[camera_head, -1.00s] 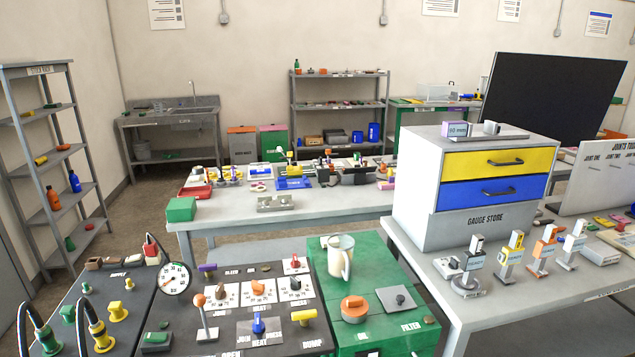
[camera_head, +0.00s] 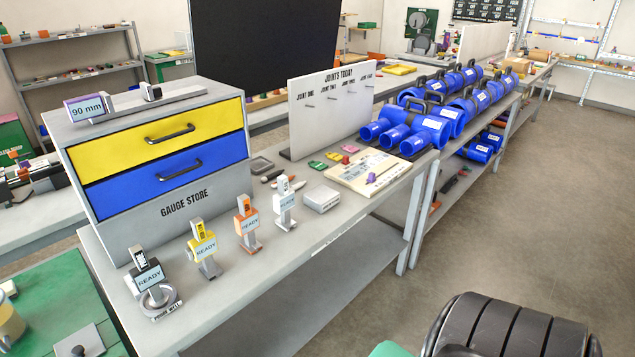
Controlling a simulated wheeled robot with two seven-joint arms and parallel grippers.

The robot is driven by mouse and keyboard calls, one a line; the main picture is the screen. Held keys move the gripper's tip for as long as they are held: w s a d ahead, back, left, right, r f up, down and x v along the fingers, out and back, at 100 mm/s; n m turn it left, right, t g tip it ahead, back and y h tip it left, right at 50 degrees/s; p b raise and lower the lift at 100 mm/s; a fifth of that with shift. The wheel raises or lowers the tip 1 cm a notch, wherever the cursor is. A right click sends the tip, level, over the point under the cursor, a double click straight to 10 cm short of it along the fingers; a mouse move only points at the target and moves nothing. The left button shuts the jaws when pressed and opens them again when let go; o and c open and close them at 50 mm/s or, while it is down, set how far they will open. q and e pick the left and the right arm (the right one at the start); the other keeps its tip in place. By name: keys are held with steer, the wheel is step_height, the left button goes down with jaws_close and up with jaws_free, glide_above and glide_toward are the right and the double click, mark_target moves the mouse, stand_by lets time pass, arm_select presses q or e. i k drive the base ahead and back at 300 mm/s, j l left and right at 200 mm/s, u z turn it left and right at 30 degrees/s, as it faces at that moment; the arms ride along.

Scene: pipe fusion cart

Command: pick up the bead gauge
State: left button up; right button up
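No readable label tells me which is the bead gauge. The gauge store (camera_head: 185,205) has a yellow drawer (camera_head: 170,132) and a blue drawer (camera_head: 185,172), both shut. Neither of my grippers shows in this view.
A flat grey block (camera_head: 322,199) lies right of the white gauge. A cream board (camera_head: 368,173) and a JOINTS TODAY panel (camera_head: 330,103) are farther back. Blue pipe fittings (camera_head: 415,130) fill the bench beyond. Open floor (camera_head: 500,220) lies on the right.

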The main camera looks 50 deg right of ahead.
mark_target(284, 200)
steer(key=l, duration=1.25)
steer(key=k+l+u, duration=0.1)
steer(key=l, duration=1.1)
